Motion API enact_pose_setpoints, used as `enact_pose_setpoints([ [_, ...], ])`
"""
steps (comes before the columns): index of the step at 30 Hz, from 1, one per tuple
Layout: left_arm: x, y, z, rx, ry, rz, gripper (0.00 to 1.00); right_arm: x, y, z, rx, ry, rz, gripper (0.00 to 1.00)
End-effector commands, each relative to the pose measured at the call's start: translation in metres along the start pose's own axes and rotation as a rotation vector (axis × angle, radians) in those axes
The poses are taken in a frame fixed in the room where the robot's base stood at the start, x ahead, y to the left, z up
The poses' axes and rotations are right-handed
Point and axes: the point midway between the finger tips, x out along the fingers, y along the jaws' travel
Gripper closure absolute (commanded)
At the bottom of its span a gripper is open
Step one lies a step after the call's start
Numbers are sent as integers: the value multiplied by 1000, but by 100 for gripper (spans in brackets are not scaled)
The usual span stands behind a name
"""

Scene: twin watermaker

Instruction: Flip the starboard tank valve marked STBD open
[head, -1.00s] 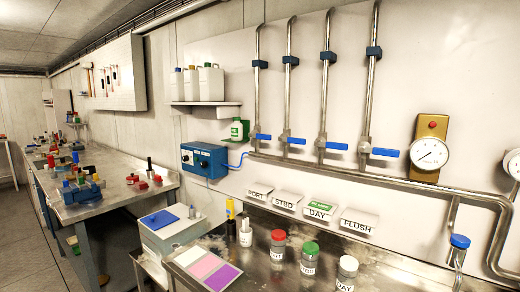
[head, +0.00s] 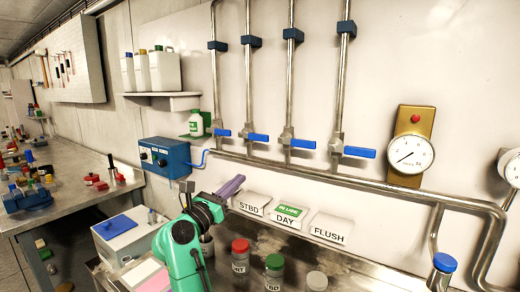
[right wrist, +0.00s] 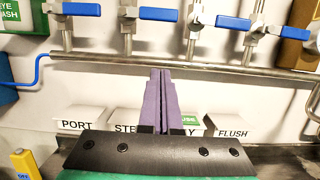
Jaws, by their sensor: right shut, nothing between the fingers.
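The STBD valve's blue lever (head: 258,137) is second from the left in a row of blue-handled valves on upright pipes. It lies horizontal, across its pipe, and also shows in the right wrist view (right wrist: 158,14). The STBD label (head: 250,203) stands below; in the right wrist view my fingers partly cover it. My right gripper (head: 236,182) is shut and empty, its purple fingers below the row and apart from the levers. In the right wrist view its tips (right wrist: 160,74) point toward the wall just below the horizontal pipe. My left gripper is not in view.
Neighbouring levers sit close, PORT (head: 222,132) on the left and DAY (head: 303,143) on the right. A thick horizontal pipe (head: 400,192) runs beneath them. A blue box (head: 164,155) is at the left. Lidded jars (head: 274,270) stand on the bench below.

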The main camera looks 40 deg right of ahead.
Motion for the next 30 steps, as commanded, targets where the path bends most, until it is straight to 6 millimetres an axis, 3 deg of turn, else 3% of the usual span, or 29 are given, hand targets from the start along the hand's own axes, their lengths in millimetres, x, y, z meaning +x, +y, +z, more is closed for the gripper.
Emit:
enact_pose_setpoints([
  [8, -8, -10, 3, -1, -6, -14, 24, 11, 0, 3, -7, -5, -2, 100],
  [21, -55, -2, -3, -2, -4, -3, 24, 103, -1, 7, -10, -7, -2, 100],
  [24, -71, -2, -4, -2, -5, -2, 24, 108, 0, 27, -6, -7, 0, 100],
  [30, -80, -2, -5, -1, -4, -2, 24, 110, 0, 40, -7, -5, 0, 100],
])
